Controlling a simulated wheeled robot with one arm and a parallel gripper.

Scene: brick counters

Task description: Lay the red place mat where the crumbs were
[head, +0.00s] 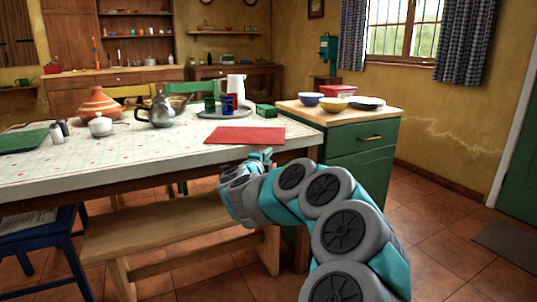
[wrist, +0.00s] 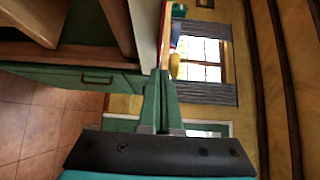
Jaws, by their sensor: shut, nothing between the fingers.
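The red place mat (head: 245,135) lies flat on the patterned tablecloth, near the right end of the table (head: 130,168). My gripper (head: 263,154) is at the table's front edge, just in front of the mat in the head view. In the wrist view its two fingers (wrist: 161,75) are together with nothing between them. A thin red strip (wrist: 163,38) runs beyond the fingertips there, beside the white tabletop; I cannot tell whether it is the mat's edge. I make out no crumbs.
A green mat (head: 22,141) lies far left. A green cabinet (head: 360,150) with bowls adjoins the right. A bench (head: 170,232) is in front.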

